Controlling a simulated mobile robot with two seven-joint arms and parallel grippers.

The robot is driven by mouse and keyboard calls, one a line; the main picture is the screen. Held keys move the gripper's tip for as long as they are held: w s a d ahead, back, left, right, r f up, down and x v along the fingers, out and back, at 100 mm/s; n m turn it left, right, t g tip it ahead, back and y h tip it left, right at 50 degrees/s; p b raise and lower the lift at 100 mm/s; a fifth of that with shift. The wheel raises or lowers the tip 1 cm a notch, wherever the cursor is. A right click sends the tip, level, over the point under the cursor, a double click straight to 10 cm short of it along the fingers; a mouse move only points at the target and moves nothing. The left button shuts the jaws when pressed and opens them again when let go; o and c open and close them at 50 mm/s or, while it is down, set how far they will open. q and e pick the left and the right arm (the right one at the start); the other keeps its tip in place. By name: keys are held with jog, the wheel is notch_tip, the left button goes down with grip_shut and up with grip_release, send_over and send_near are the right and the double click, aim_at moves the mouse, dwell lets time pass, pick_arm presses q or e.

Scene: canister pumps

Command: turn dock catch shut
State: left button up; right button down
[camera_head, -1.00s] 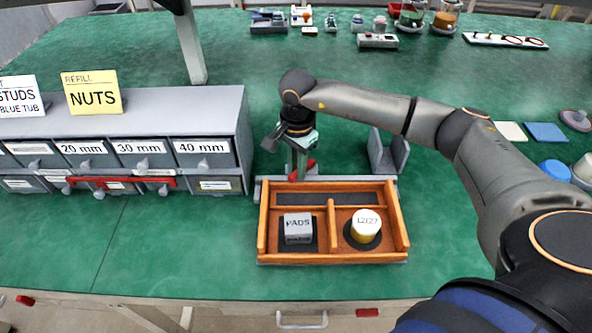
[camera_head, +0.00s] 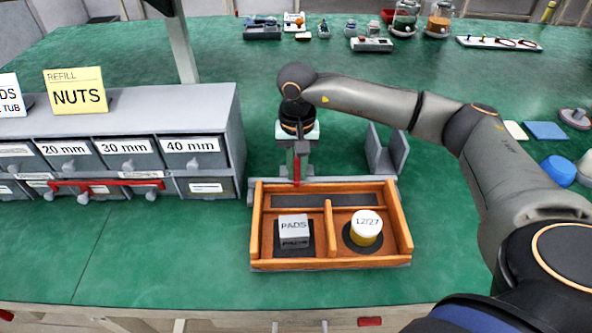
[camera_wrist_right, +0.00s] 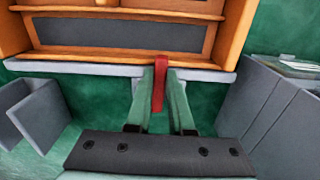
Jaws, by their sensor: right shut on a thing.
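The dock catch (camera_head: 296,170) is a small red lever at the grey dock rail (camera_head: 345,180) behind the wooden tray. In the right wrist view the catch (camera_wrist_right: 160,82) stands between the two green fingers, its far end reaching over the rail to the tray's edge. My right gripper (camera_head: 297,160) points down, shut on the catch; it also shows in the right wrist view (camera_wrist_right: 160,100). The orange wooden tray (camera_head: 335,263) sits against the rail, holding a grey PADS box (camera_head: 293,230) and a white-and-yellow 12/27 canister (camera_head: 366,228). My left gripper is out of view.
Green table is clear in front of the cabinet. Jars and small parts lie at the back.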

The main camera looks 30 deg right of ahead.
aim_at(297, 174)
jog(key=shift+n, duration=0.3)
jog(key=c, duration=0.8)
grip_release()
jog(key=shift+r, duration=0.15)
notch_tip(297, 174, up, 12)
jog(key=shift+r, duration=0.15)
jog(key=shift+p, duration=0.3)
